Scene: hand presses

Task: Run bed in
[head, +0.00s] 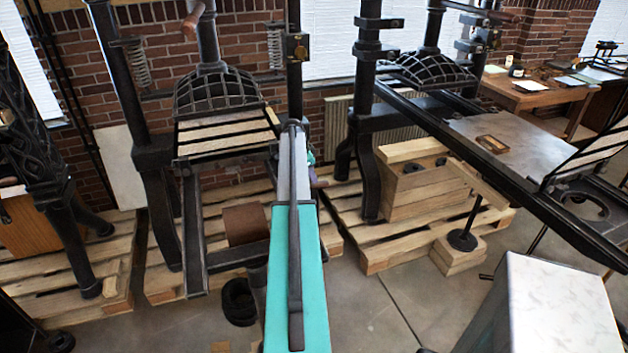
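The middle press has a ribbed dark platen (215,90) and, just below it, a slatted frame (220,132) that looks pale between dark bars. Dark rails (194,235) run from there toward me, with a brown drum (245,224) beside them. My teal arm (296,270) reaches forward over the right side of the middle press. A small teal and purple part shows beside its far end; my gripper's fingers are hidden.
Wooden pallets (390,242) carry the presses. A pale box-like surface (562,310) fills the lower right. A desk (535,92) stands at the back right. Bare concrete floor (370,310) shows in front.

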